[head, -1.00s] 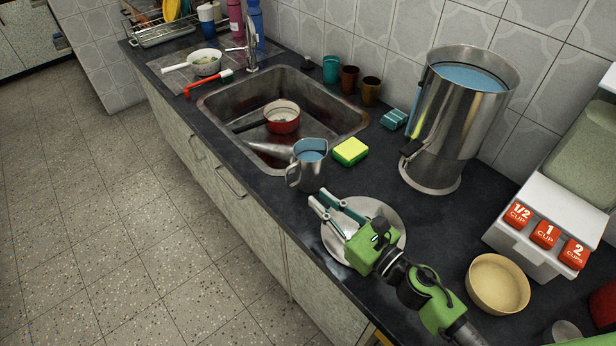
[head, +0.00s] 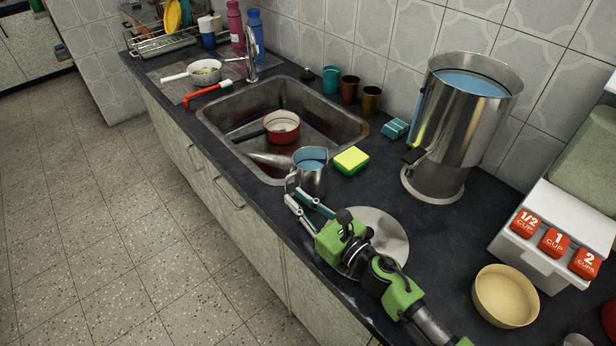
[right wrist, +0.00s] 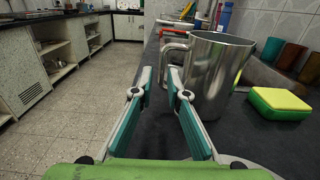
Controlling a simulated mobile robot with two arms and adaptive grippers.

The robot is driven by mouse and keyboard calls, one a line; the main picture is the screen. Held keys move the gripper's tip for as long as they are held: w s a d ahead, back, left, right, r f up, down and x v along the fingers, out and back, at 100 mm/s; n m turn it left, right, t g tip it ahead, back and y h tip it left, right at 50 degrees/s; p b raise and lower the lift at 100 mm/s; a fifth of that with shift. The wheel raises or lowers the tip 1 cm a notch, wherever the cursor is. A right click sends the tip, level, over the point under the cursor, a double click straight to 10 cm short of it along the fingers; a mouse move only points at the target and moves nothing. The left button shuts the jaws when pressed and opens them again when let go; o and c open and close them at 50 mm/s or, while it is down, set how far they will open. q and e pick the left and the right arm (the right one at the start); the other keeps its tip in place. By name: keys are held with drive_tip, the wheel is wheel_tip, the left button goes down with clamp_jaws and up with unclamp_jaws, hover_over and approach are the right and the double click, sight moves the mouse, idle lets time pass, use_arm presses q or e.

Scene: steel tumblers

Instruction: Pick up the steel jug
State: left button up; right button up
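The steel jug (head: 313,180) stands upright on the dark counter in front of the sink, with its spout pointing left and its handle toward the counter's front edge. My right gripper (head: 292,194) is open and empty, low over the counter, with its fingertips close to the jug's handle side. In the right wrist view the jug (right wrist: 213,75) is just ahead and right of centre, with its handle beyond the tips of the open fingers (right wrist: 160,78). I cannot tell whether a finger touches it. My left gripper is not in view.
A yellow-green sponge (head: 351,160) lies just right of the jug. The sink (head: 230,119), holding a red pan (head: 282,128), is behind it. A round metal plate (head: 390,240) lies under my right arm. A large steel container (head: 455,130) stands to the right.

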sight(286, 186)
drive_tip(key=shift+w+a+r, duration=0.15)
drive_tip(key=shift+w+a, duration=0.05)
drive_tip(key=shift+w, duration=0.15)
drive_tip(key=p+x, duration=0.1)
drive_tip(key=x, duration=0.2)
drive_tip(key=shift+w+r, duration=0.1)
drive_tip(key=shift+w, duration=0.1)
drive_tip(key=shift+w+a, duration=0.35)
drive_tip(key=shift+w, duration=0.05)
clamp_jaws()
drive_tip(key=shift+r, duration=0.2)
